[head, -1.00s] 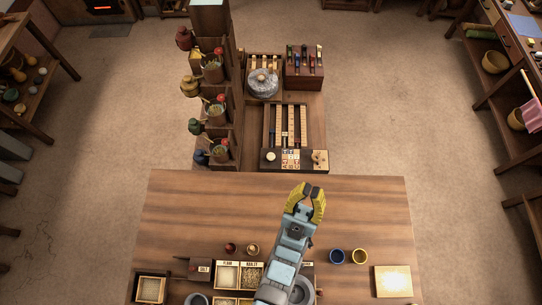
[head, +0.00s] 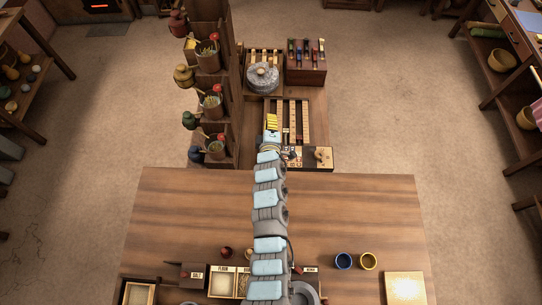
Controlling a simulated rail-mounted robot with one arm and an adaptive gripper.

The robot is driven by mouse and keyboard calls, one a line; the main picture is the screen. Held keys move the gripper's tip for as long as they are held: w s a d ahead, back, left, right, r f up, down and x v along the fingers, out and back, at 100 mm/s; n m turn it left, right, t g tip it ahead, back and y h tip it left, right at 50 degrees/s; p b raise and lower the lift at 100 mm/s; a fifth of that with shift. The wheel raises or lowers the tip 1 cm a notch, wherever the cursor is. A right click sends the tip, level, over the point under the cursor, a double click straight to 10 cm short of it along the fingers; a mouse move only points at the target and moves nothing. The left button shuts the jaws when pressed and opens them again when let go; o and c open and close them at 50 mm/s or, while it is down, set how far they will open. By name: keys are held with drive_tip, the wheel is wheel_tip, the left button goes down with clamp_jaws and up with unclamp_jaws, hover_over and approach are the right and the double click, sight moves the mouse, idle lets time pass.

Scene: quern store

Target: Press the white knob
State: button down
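My arm reaches forward over the near table to the wooden panel (head: 324,168) at the front of the far bench. My gripper (head: 272,122), with yellow fingers, is seen from above over the left part of the slotted board there. The fingers look narrow from this angle, and I cannot tell whether they are open or shut. The white knob, which showed earlier at the panel's left end, is hidden by my arm and gripper. I cannot tell whether they touch it. A tan knob (head: 322,154) shows at the panel's right end.
A grey quern stone (head: 263,78) and a box with coloured pieces (head: 305,68) stand behind. A tall rack with pots (head: 210,98) rises close on the left.

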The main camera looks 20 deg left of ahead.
wheel_tip(320, 180, down, 13)
drive_tip(key=n+g+h+b, duration=0.4)
drive_tip(key=n+g+h, duration=0.1)
drive_tip(key=n+h, duration=0.1)
drive_tip(key=shift+w+r+g+h+b, duration=0.15)
drive_tip(key=shift+w+g+h+b, duration=0.15)
drive_tip(key=shift+w+b, duration=0.1)
wheel_tip(320, 180, down, 7)
drive_tip(key=b, duration=0.5)
drive_tip(key=shift+a+b, duration=0.1)
drive_tip(key=shift+b, duration=0.3)
drive_tip(key=shift+f+b, duration=0.3)
drive_tip(key=shift+f, duration=0.65)
drive_tip(key=shift+f, duration=0.1)
drive_tip(key=shift+f, duration=0.3)
